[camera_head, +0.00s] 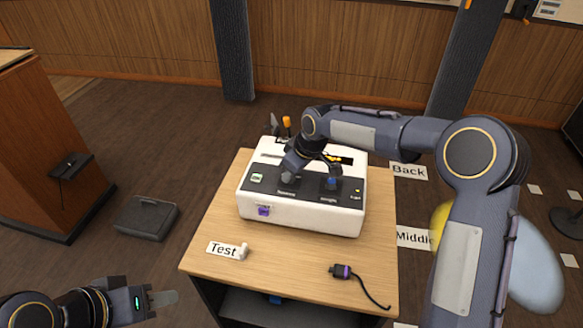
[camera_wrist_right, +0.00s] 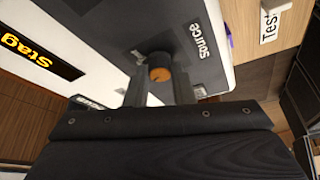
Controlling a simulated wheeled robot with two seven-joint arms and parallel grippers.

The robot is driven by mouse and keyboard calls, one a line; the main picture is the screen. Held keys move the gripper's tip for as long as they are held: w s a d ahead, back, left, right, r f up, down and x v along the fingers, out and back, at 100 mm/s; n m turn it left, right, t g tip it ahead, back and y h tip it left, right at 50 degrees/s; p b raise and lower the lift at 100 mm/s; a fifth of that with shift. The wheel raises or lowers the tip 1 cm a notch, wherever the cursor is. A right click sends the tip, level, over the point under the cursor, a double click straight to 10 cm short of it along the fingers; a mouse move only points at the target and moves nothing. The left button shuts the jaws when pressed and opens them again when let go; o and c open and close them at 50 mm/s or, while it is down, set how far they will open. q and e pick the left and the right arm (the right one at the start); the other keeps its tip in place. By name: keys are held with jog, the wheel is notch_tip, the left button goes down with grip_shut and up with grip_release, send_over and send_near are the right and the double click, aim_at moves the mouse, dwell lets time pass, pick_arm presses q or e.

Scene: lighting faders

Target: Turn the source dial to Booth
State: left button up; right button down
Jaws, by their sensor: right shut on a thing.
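A white console (camera_head: 300,222) with a dark grey sloped panel stands on the wooden table. In the right wrist view the source dial (camera_wrist_right: 160,64), a dark knob with an orange mark, sits beside the label "Source" (camera_wrist_right: 197,42). My right gripper (camera_wrist_right: 160,90) is shut on the dial, a finger on each side. In the head view my right gripper (camera_head: 290,175) reaches down onto the panel and hides the dial. A lit display (camera_wrist_right: 42,58) shows amber letters reading "Stag", cut off by the frame. My left gripper (camera_head: 160,298) is low at the left, away from the table; its jaw gap is unclear.
A "Test" card (camera_head: 222,249) and a purple-ended plug (camera_head: 342,271) with a black cable lie on the table's front. A purple socket (camera_head: 263,211) is on the console's front. The table's middle front is clear.

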jog(key=n+p, duration=0.1)
jog(key=n, duration=0.1)
jog(key=n+g+y, duration=0.1)
jog(key=n, duration=0.1)
jog(key=shift+w+n+g+p, duration=0.15)
jog(key=shift+n+g+p, duration=0.15)
jog(key=shift+n+p, duration=0.1)
jog(key=shift+d, duration=0.1)
dwell(0.3)
jog(key=c, duration=1.2)
grip_release()
jog(key=shift+c, duration=0.2)
jog(key=b+v, duration=0.1)
jog(key=v, duration=0.5)
jog(key=shift+d+r, duration=0.1)
jog(key=shift+r, duration=0.15)
jog(key=shift+d+r, duration=0.2)
jog(key=shift+r, duration=0.4)
